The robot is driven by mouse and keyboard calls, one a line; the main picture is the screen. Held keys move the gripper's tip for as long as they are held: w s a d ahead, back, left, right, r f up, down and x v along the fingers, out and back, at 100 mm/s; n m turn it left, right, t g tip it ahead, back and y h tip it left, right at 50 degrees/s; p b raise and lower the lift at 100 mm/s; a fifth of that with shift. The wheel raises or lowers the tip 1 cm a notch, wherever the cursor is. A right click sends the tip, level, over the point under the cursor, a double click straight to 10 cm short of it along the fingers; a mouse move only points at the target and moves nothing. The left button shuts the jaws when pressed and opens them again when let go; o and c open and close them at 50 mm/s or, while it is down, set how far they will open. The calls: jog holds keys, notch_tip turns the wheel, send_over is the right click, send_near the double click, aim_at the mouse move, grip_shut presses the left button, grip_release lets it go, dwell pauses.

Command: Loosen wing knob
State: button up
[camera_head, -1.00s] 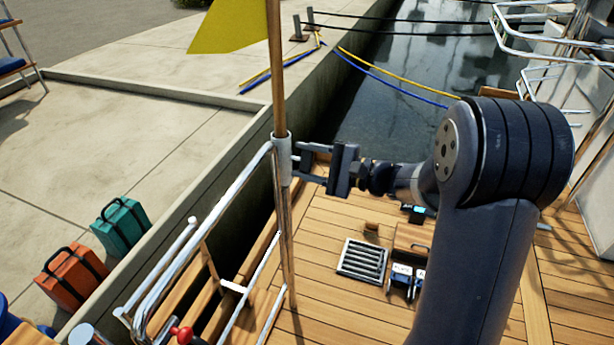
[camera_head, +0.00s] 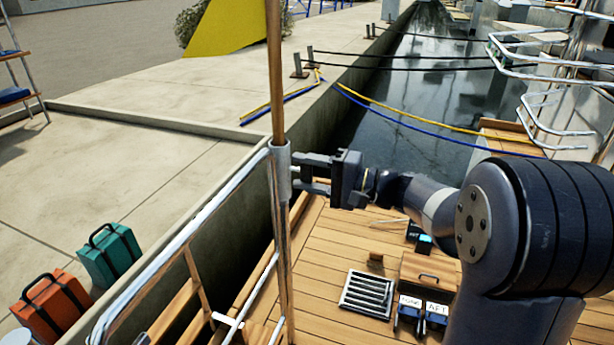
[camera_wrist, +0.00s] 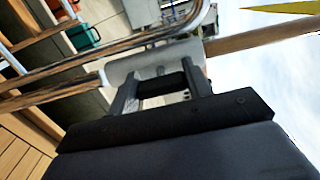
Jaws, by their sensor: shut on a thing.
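A pale grey socket (camera_head: 281,172) on the steel rail holds a wooden flagstaff (camera_head: 275,80) upright. The flagstaff carries a yellow flag (camera_head: 228,28). My gripper (camera_head: 306,172) reaches in from the right, with its fingertips against the socket's side. In the wrist view the two fingers (camera_wrist: 158,86) stand on either side of a small grey wing knob (camera_wrist: 160,72) on the socket (camera_wrist: 128,66), and they are shut on it. The fingers hide most of the knob, so its turn angle is hard to tell.
The curved steel rail (camera_head: 180,240) runs beside the socket at the left. A teal case (camera_head: 110,256) and an orange case (camera_head: 53,306) stand on the quay. A deck grate (camera_head: 367,294) and a wooden box (camera_head: 428,274) lie below my arm. Mooring lines (camera_head: 400,115) cross the water.

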jog(key=shift+f, duration=0.1)
jog(key=o, duration=1)
jog(key=shift+c, duration=0.2)
jog(key=shift+d, duration=0.1)
jog(key=p+v, duration=0.3)
jog(key=v, duration=0.7)
jog(key=shift+d, duration=0.3)
jog(key=shift+s, duration=0.15)
jog(key=b+x, duration=0.3)
jog(key=x, duration=0.8)
